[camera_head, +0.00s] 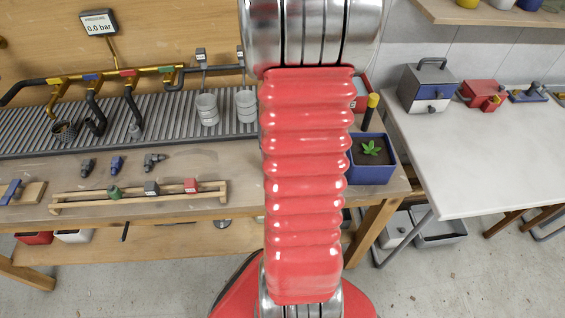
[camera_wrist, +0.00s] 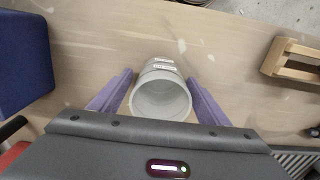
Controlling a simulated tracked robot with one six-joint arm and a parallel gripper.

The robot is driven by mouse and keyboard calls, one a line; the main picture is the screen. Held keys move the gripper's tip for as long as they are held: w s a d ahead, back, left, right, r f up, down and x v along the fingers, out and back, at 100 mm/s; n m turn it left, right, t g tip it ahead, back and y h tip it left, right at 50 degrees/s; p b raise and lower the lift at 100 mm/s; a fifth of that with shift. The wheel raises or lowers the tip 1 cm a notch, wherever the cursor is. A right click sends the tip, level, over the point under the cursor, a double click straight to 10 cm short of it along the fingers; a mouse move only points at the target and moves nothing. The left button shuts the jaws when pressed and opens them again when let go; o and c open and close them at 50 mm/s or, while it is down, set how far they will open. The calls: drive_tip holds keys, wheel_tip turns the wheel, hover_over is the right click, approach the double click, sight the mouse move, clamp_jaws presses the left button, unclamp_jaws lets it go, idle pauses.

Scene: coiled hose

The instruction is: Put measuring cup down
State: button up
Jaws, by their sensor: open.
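In the wrist view, a grey measuring cup (camera_wrist: 161,96) with small printed labels on its outer wall is between the two purple fingers of my gripper (camera_wrist: 160,78). Its round mouth faces the camera. The fingers are apart, one on each side of the cup, with a narrow gap showing at each side. The cup is over the wooden bench top (camera_wrist: 100,45); I cannot tell for certain whether its base touches the wood. In the head view my red arm hides this cup and my gripper.
Two similar grey cups (camera_head: 207,110) (camera_head: 246,106) are at the ribbed tray (camera_head: 170,128). A blue planter (camera_head: 371,172) is right of my arm; it is at left in the wrist view (camera_wrist: 22,62). A wooden rack (camera_head: 140,198) lies on the bench. The white table (camera_head: 475,160) has free room.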

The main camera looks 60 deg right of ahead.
wheel_tip(320, 180, up, 12)
idle(0.6)
drive_tip(key=shift+r, duration=0.1)
idle(0.6)
drive_tip(key=w+a+r+n+t+h, duration=0.1)
drive_tip(key=w+a+r+n, duration=0.2)
drive_tip(key=a, duration=0.5)
drive_tip(key=w+a+r+n+t, duration=0.1)
drive_tip(key=w+a+r+n, duration=0.15)
drive_tip(key=a+r, duration=0.4)
drive_tip(key=s+a+r+n+t, duration=0.1)
drive_tip(key=a+n, duration=0.1)
drive_tip(key=a, duration=0.6)
drive_tip(key=s+a+r+n+t+y, duration=0.1)
drive_tip(key=a+n+t, duration=0.1)
drive_tip(key=a, duration=0.6)
drive_tip(key=shift+s+a+r+t, duration=0.2)
drive_tip(key=shift+s+r+t, duration=0.1)
drive_tip(key=shift+s, duration=0.1)
